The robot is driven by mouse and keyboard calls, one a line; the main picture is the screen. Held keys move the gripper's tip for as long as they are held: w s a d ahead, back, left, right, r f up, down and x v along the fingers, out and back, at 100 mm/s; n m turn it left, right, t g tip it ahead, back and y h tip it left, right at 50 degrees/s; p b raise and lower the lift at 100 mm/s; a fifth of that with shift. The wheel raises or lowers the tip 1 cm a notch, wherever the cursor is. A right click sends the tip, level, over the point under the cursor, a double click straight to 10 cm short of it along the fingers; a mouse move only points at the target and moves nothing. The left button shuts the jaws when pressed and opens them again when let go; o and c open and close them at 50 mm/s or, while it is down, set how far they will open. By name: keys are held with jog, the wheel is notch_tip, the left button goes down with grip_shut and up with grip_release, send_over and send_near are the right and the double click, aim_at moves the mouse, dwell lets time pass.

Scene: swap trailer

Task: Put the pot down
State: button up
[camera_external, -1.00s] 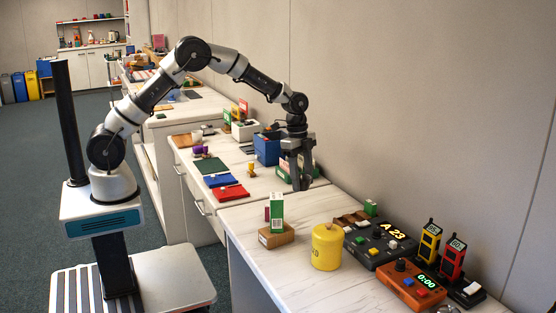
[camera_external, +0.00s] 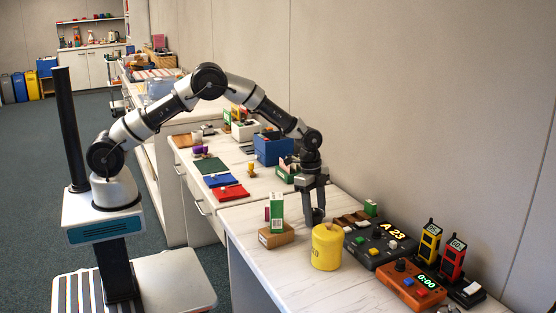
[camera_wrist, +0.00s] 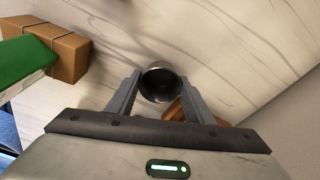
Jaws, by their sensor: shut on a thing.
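A small dark metallic round pot (camera_wrist: 160,84) sits between the two fingers of my gripper (camera_wrist: 158,92) in the wrist view, seen from above with its opening showing. In the external view my gripper (camera_external: 314,218) points down over the near counter, behind the yellow canister, with the dark pot (camera_external: 318,214) small and partly hidden between its fingers. My gripper is shut on the pot. I cannot tell whether the pot's bottom touches the counter.
The yellow canister (camera_external: 326,248) stands just in front of my gripper. A brown box (camera_external: 276,236) with a green box (camera_external: 277,212) is to the left. A wooden tray (camera_external: 350,218) and a dark button panel (camera_external: 380,243) are to the right. The counter's front left is bare.

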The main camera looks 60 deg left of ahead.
jog(key=shift+f, duration=0.2)
jog(key=o, duration=1.1)
jog(key=shift+o, duration=0.2)
jog(key=shift+r, duration=0.1)
